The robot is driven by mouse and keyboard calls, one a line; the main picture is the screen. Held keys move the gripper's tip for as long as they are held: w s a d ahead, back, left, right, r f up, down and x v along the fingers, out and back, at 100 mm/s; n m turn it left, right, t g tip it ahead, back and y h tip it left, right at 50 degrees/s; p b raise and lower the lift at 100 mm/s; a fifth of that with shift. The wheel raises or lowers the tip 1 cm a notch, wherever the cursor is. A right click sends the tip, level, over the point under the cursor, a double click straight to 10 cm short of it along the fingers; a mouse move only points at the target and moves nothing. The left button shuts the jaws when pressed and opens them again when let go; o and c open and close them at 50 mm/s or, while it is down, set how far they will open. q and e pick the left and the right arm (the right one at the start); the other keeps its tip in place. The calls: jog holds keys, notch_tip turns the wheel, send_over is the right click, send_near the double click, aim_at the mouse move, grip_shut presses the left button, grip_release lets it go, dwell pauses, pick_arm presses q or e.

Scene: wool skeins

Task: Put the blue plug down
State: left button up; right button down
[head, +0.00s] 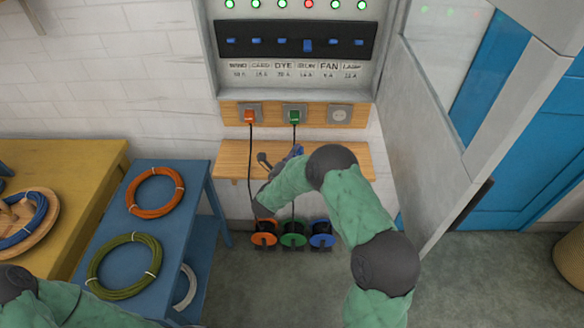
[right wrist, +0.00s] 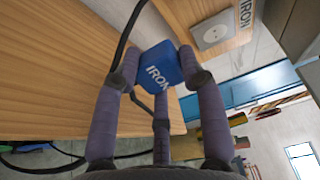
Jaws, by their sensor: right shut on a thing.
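The blue plug (right wrist: 158,66), lettered IRON, is between the fingers of my right gripper (right wrist: 155,80) in the right wrist view. The gripper is shut on it, and a black cord runs from it. In the head view my right gripper (head: 280,160) is over the wooden shelf (head: 232,158) below the sockets; the plug is mostly hidden there. The shelf (right wrist: 60,70) also shows behind the plug in the right wrist view. I cannot tell whether the plug touches it. My left gripper is out of view; only the left arm shows at the lower left.
An orange plug (head: 249,115) and a green plug (head: 294,116) sit in the left and middle sockets. The right socket (head: 340,115) is empty. Orange, green and blue reels (head: 321,235) stand below the shelf. A blue table (head: 180,190) with cable coils stands left; an open cabinet door (head: 430,130) is right.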

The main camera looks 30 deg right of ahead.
jog(key=shift+w+a+f+b, duration=0.25)
jog(key=shift+w+f+b, duration=0.15)
jog(key=shift+w+f, duration=0.6)
notch_tip(320, 180, down, 3)
jog(key=shift+s+f+b, duration=0.1)
jog(key=shift+s+b, duration=0.05)
jog(key=shift+b, duration=0.85)
jog(key=shift+f, duration=0.3)
jog(key=shift+f, duration=0.2)
